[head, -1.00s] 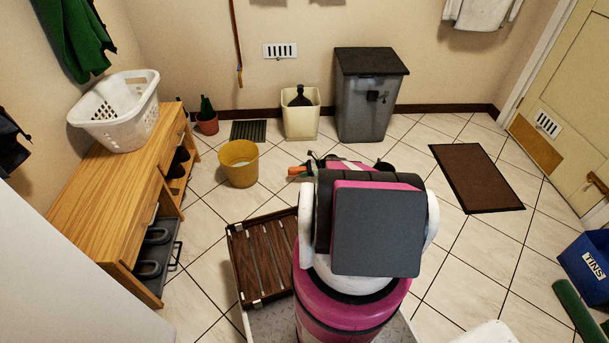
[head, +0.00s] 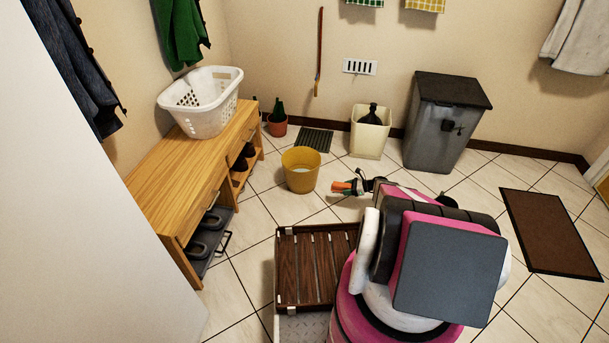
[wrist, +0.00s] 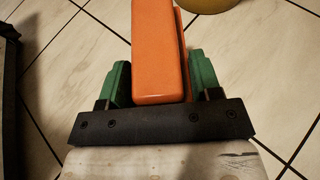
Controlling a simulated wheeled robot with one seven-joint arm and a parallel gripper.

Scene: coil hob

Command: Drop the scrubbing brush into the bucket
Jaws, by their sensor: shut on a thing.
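The scrubbing brush (head: 341,186) shows as an orange block in the head view, held out at the end of my arm. In the wrist view the orange brush (wrist: 157,50) sits between the green fingers of my gripper (wrist: 162,82), which is shut on it. In the head view my gripper (head: 354,187) is partly hidden by my arm. The yellow bucket (head: 301,173) stands on the floor, left of and beyond the brush in the picture. Its curved edge (wrist: 205,4) shows at the top of the wrist view. The brush is outside the bucket.
A wooden bench (head: 185,170) with a white laundry basket (head: 203,112) stands on the left. A dark slatted crate (head: 312,268) is near my base. A cream bin (head: 369,138) and a grey bin (head: 440,125) stand along the back wall. Tiled floor around the bucket is clear.

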